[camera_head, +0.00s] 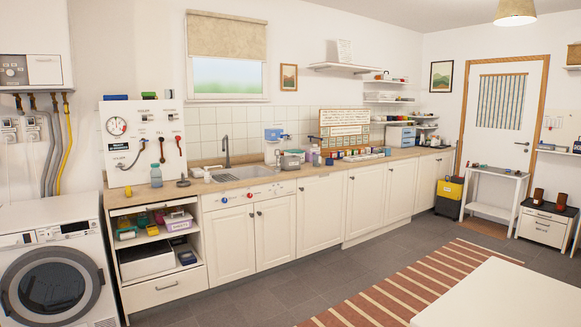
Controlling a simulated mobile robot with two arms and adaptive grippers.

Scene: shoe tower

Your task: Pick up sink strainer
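The sink (247,172) with its tall faucet (226,152) is set into the wooden counter at the back left. A small dark round piece with a raised knob (183,183) lies on the counter left of the sink. It may be the sink strainer, but it is too small to tell. Another small item (207,177) sits at the sink's left edge. The inside of the basin is only partly visible. Neither of my grippers shows in this view.
A washing machine (54,262) stands at the left. An open shelf unit (160,285) and white cabinets (229,243) run under the counter. A grey-green bottle (156,176) stands near the dark piece. A white tabletop (500,297) fills the lower right. The grey floor (300,290) before the cabinets is clear.

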